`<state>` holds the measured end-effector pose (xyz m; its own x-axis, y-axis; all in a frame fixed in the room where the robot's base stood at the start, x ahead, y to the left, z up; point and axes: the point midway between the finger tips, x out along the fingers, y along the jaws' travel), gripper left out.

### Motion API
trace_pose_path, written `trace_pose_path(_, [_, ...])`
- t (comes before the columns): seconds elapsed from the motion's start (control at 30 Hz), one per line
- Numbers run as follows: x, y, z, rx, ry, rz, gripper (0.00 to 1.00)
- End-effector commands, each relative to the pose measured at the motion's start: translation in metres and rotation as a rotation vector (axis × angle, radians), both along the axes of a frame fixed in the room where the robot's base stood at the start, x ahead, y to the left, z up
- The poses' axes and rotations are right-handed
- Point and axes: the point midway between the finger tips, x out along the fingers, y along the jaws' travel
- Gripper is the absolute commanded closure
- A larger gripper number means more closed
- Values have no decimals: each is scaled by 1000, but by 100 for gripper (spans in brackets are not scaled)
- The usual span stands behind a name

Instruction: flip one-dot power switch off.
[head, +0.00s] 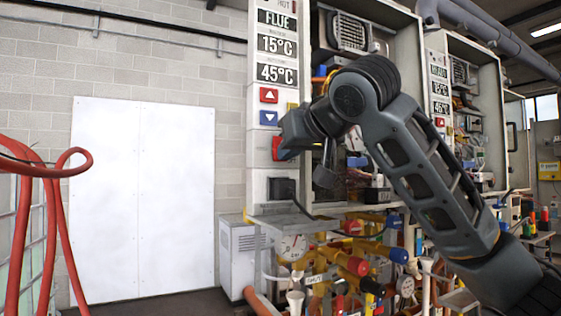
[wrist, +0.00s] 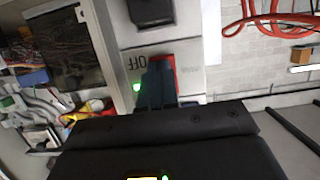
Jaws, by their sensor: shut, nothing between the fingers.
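A red power switch (head: 276,147) is on the white front panel of the nearer heater, below the red and blue arrow buttons. In the wrist view the red switch (wrist: 174,64) shows beside an upside-down OFF label, partly hidden behind my fingers. My gripper (wrist: 158,78) is shut and empty, with its fingertips at the switch; I cannot tell whether they touch it. In the head view my gripper (head: 285,150) is also in front of the panel at the switch. A green light (wrist: 137,87) glows beside the fingers. I cannot make out dot marks or the switch's position.
A black socket or plug (head: 282,188) sits below the switch on the panel. The heater's open cabinet (head: 350,32) is to the right, with pipes and valves (head: 350,262) below. A second heater (head: 440,75) stands farther right. Red hoses (head: 62,235) hang at the left.

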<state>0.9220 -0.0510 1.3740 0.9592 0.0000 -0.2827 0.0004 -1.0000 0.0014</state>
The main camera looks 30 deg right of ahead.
Motion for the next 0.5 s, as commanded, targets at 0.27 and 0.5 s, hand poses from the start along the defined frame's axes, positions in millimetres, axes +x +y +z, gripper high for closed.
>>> trace_pose_path(0.27, [6,1,-16,4,-186,0,100])
trace_pose_path(0.5, [7,1,-8,-1,-219,1,100])
